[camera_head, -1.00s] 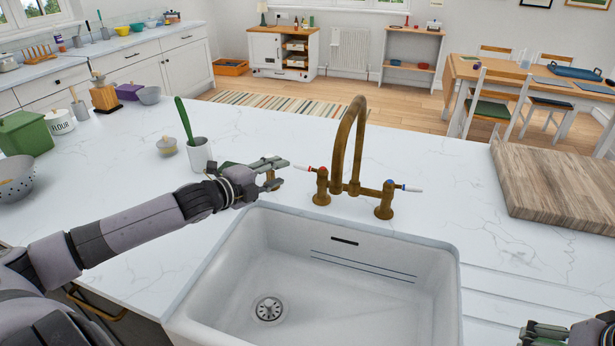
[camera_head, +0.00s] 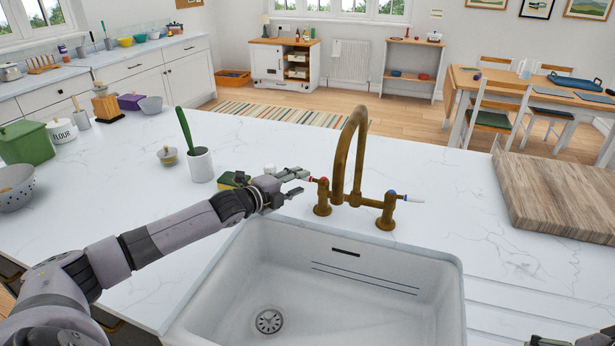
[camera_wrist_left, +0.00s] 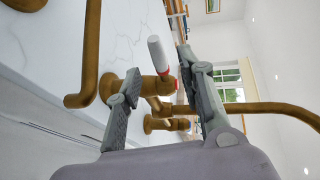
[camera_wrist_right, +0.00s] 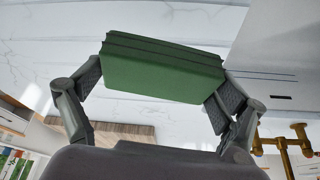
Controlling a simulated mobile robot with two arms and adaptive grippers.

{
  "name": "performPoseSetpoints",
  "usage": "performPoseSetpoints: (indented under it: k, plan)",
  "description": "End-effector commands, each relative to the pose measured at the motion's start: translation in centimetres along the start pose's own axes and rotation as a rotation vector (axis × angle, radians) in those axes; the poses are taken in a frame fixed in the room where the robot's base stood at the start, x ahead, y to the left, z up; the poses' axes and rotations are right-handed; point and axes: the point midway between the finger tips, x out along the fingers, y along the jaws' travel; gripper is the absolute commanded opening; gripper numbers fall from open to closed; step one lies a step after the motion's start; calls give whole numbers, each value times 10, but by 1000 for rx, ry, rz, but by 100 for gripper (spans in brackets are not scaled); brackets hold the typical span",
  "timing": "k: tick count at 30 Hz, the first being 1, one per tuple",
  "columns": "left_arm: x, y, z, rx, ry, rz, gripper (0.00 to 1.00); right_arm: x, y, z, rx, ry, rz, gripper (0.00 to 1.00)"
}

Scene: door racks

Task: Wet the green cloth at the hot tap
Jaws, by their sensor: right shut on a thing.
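The brass hot tap (camera_head: 322,196) has a red-marked handle and stands left of the spout behind the sink. My left gripper (camera_head: 300,182) is open beside it. In the left wrist view, the white lever with a red ring (camera_wrist_left: 160,57) shows between the spread fingers; I cannot tell if they touch it. The green cloth (camera_wrist_right: 163,70) is a folded block in the right wrist view, gripped between both fingers of my right gripper (camera_wrist_right: 155,82). In the head view the right arm barely shows at the bottom right edge, and the cloth is out of sight.
The white sink (camera_head: 330,290) is empty. The blue-marked cold tap (camera_head: 387,212) stands right of the spout (camera_head: 352,150). A sponge (camera_head: 232,180), a white pot with a green-handled tool (camera_head: 200,165) and a wooden board (camera_head: 555,195) lie around.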

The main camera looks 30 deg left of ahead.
Motion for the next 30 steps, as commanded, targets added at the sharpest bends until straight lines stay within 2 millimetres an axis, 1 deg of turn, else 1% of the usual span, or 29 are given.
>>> performPoseSetpoints:
  k: [1,6,12,23,30]
  plan:
    - [8,-4,0,-3,0,-5,36,-3,0,-1,0,0,0,69]
    - [28,-2,0,-2,0,-2,36,-6,0,-2,0,0,0,69]
    - [43,-2,-1,0,2,-2,36,-8,0,-3,0,0,0,69]
    - [46,-1,-1,2,1,0,36,-8,0,-3,0,0,0,69]
    - [46,-1,-1,2,1,-1,20,-8,0,-3,0,0,0,69]
